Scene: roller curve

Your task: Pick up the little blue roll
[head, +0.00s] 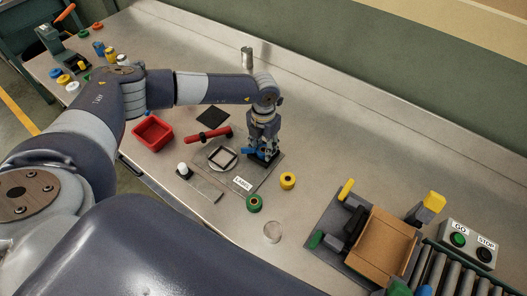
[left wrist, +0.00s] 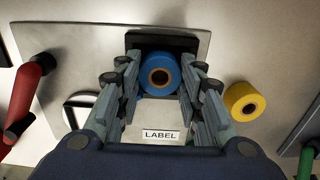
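The little blue roll (left wrist: 160,76) has a brown core and lies by a dark block (left wrist: 160,42) on the grey plate, in the left wrist view. My left gripper (left wrist: 161,84) reaches down over it, with one finger on each side of the roll. The fingers are spread about as wide as the roll; I see no clear sign that they squeeze it. In the head view my left gripper (head: 263,156) is low over the plate and hides most of the roll; a bit of blue shows beside the fingers. My right gripper is not in view.
A yellow roll (head: 288,181) and a green roll (head: 254,203) stand close by. A red-handled lever (head: 208,134), a LABEL tag (head: 242,184) and a red bin (head: 152,132) are left of the gripper. A cardboard box (head: 383,246) and GO/STOP buttons (head: 470,245) are at right.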

